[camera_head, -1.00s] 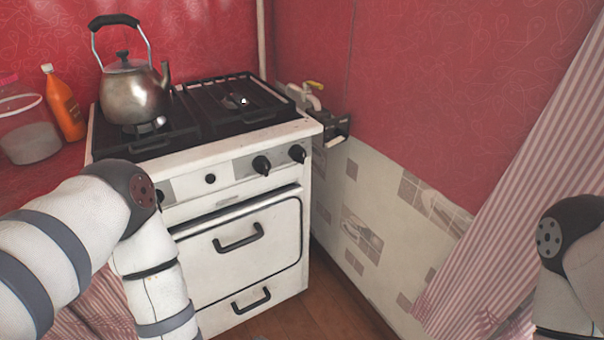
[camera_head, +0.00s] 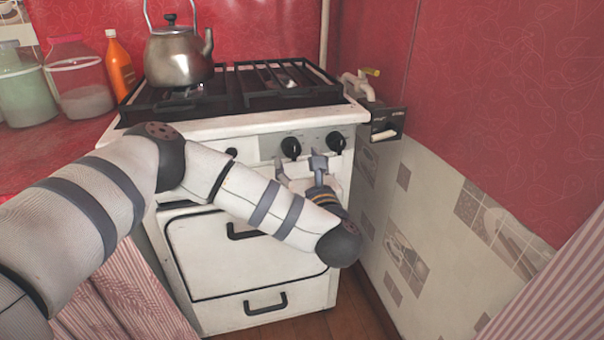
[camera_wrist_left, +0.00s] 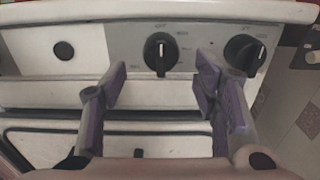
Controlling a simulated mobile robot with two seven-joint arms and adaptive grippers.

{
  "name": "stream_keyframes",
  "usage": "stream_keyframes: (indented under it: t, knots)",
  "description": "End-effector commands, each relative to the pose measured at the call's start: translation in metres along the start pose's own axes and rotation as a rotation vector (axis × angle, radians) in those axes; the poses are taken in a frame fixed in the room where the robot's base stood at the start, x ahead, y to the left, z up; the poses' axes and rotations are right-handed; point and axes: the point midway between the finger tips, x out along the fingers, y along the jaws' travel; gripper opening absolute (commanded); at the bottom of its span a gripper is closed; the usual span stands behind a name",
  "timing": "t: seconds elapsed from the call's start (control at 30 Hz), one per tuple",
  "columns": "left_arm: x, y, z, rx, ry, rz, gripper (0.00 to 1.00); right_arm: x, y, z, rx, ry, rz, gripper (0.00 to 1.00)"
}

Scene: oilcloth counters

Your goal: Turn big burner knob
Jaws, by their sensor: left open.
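The white stove (camera_head: 240,275) has black knobs on its front panel. One knob (camera_head: 291,148) is left of the rightmost knob (camera_head: 335,142); the frames do not show which is for the big burner. My left gripper (camera_head: 300,168) is open and empty, just below and in front of these two knobs. In the left wrist view, the gripper (camera_wrist_left: 161,75) has one finger on either side below the middle knob (camera_wrist_left: 160,52), whose pointer stands roughly upright. The rightmost knob (camera_wrist_left: 243,52) is right of and beyond the right finger. No contact with a knob shows. My right gripper is not in view.
A metal kettle (camera_head: 180,55) stands on the left burner grate. An orange bottle (camera_head: 120,65) and glass jars (camera_head: 80,85) are on the counter at left. A tiled wall (camera_head: 420,220) closes off the right side. An oven handle (camera_head: 245,232) is below my gripper.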

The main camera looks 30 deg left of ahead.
Motion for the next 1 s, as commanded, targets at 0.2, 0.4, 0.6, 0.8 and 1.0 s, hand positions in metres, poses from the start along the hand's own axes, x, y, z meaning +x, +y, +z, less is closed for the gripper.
stream_keyframes:
  t: [0.2, 0.4, 0.6, 0.8, 1.0]
  knots:
    - [0.038, 0.0, 0.004, 0.002, -0.003, 0.002, 0.55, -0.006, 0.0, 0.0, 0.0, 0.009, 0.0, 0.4]
    - [0.044, 0.0, 0.004, 0.003, -0.002, 0.0, 0.55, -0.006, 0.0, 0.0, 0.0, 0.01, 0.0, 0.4]
    - [0.044, 0.0, 0.003, 0.004, -0.001, 0.0, 0.41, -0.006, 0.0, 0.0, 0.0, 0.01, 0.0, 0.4]
    - [0.044, 0.0, 0.003, 0.004, -0.001, -0.001, 0.06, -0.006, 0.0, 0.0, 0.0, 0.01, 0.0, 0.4]
    - [0.044, 0.0, 0.003, 0.017, -0.001, -0.001, 0.06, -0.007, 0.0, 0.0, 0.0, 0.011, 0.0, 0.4]
